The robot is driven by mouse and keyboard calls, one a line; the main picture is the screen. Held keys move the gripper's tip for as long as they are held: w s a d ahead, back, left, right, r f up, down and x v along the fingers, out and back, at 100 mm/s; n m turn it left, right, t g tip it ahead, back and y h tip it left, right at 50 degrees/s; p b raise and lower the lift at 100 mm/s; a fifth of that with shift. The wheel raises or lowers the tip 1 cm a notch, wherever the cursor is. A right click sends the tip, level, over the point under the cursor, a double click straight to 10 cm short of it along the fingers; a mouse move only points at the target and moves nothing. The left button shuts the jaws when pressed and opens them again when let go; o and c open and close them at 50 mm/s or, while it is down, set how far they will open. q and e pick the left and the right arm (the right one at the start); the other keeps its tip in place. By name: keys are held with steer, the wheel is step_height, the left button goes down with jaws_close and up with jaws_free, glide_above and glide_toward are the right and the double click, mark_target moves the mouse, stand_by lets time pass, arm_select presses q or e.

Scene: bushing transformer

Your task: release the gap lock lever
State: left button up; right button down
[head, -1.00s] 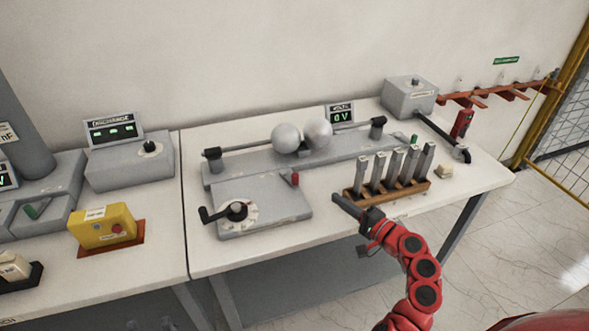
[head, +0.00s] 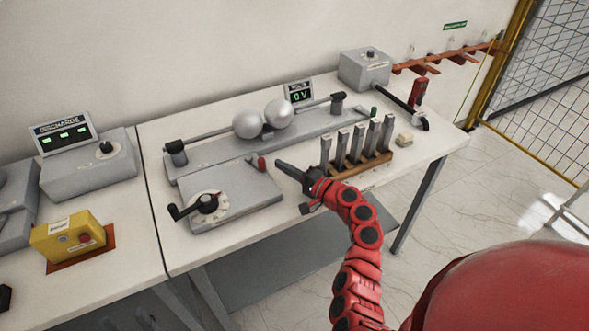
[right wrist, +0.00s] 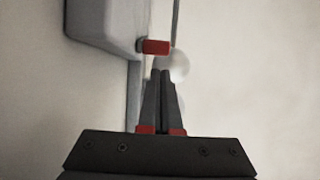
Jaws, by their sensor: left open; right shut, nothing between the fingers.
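The gap lock lever (head: 262,163) is a small lever with a red tip. It stands on the back right corner of the grey crank box (head: 235,195), below the two metal spheres of the gap (head: 263,119). My right gripper (head: 280,164) is shut and empty, and its tips point at the lever from the right with a small gap. In the right wrist view the red tip of the lever (right wrist: 155,47) is just beyond the shut fingertips (right wrist: 160,72), slightly to their left. My left gripper is not in view.
A rack of upright grey bars (head: 362,168) stands right of my right gripper. A black crank handle (head: 180,211) is on the left of the box. A yellow box with a red button (head: 68,237) sits on the left table. The 0 V display (head: 299,94) is behind.

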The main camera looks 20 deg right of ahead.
steer(key=shift+x, duration=1.55)
steer(key=shift+a+p, duration=0.1)
steer(key=shift+p, duration=0.2)
steer(key=shift+s+a+m+t+h, duration=0.2)
steer(key=shift+m+t+h, duration=0.1)
steer(key=shift+h, duration=0.1)
